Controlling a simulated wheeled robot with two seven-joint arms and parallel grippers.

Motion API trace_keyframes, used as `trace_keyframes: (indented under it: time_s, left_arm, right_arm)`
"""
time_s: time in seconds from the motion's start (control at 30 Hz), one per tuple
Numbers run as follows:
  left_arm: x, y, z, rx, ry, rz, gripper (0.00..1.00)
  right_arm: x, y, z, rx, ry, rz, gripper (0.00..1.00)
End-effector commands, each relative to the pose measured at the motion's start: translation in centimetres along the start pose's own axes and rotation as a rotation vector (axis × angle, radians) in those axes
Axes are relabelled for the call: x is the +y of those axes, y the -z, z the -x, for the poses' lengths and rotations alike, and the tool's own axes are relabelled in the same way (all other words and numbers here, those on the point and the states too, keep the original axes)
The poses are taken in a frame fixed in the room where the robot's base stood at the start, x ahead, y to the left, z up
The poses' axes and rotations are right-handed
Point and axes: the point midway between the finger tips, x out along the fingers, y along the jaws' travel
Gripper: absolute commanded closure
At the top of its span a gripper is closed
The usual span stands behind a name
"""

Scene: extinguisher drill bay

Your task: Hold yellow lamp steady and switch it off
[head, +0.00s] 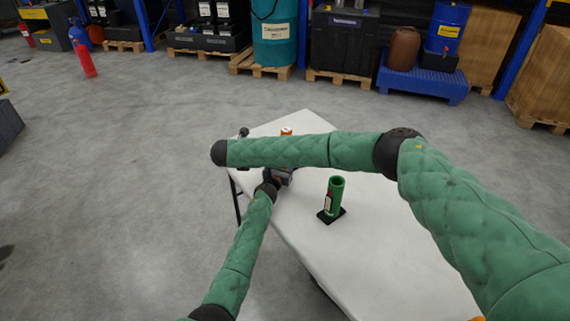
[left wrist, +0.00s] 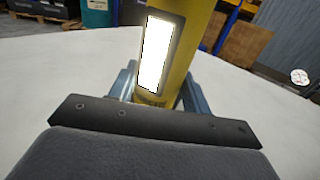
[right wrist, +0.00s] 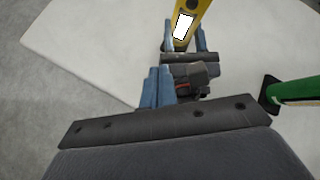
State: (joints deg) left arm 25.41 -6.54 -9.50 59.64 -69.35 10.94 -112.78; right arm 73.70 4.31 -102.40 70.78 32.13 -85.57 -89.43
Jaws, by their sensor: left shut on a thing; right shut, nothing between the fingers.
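The yellow lamp (left wrist: 190,50) has a lit white panel on its front. It also shows at the top of the right wrist view (right wrist: 199,8), with a dark round spot above the panel. My left gripper (left wrist: 158,78) is shut on the lamp's lower part, a blue finger on each side. In the head view, my right forearm hides most of the lamp and the left fingertips. My right gripper (right wrist: 158,86) is shut and empty, apart from the lamp, with the left gripper and lamp ahead of it.
A green cylinder (head: 335,197) stands on a black base on the white table (head: 390,240). Much of the near table is clear. Pallets with drums (head: 272,35) stand far behind.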

Motion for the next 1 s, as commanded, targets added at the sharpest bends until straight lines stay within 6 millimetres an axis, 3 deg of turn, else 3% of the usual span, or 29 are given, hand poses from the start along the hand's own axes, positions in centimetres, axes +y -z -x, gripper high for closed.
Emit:
trace_keyframes:
  time_s: [0.6, 1.0]
  left_arm:
    - [0.0, -0.2, -0.1, -0.002, 0.0, 0.0, 0.91]
    - [0.0, -0.2, -0.1, -0.002, 0.0, 0.0, 0.91]
  right_arm:
    - [-3.4, -3.4, -4.8, 0.003, -0.001, -0.004, 1.0]
    - [-4.2, -4.2, -5.8, 0.002, -0.002, -0.003, 1.0]
